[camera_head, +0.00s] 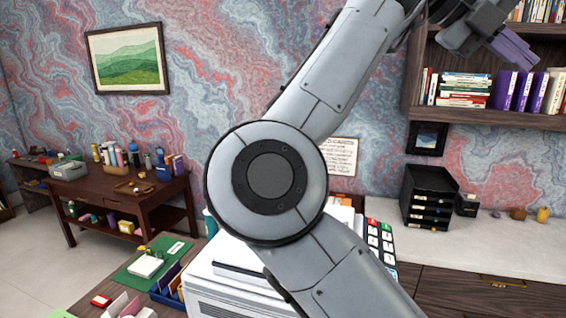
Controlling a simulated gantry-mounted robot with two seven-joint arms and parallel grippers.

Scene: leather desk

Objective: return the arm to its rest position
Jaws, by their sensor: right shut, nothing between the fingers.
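My right arm fills the middle of the head view, with its large round grey joint in front of the desk and its upper link rising to the upper right. My right gripper (516,50) is at the top right, in front of the bookshelf, with its purple fingers shut and nothing held. It is raised well above the desk. My left gripper is not in view. Part of the desk and the things behind my arm are hidden.
A wall bookshelf (480,117) holds books and binders close to the gripper in the picture. A black tray stack (428,197) stands on the pale counter (476,248). A white printer-like machine (225,282) is partly behind my arm. A wooden side table (115,187) stands at the left.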

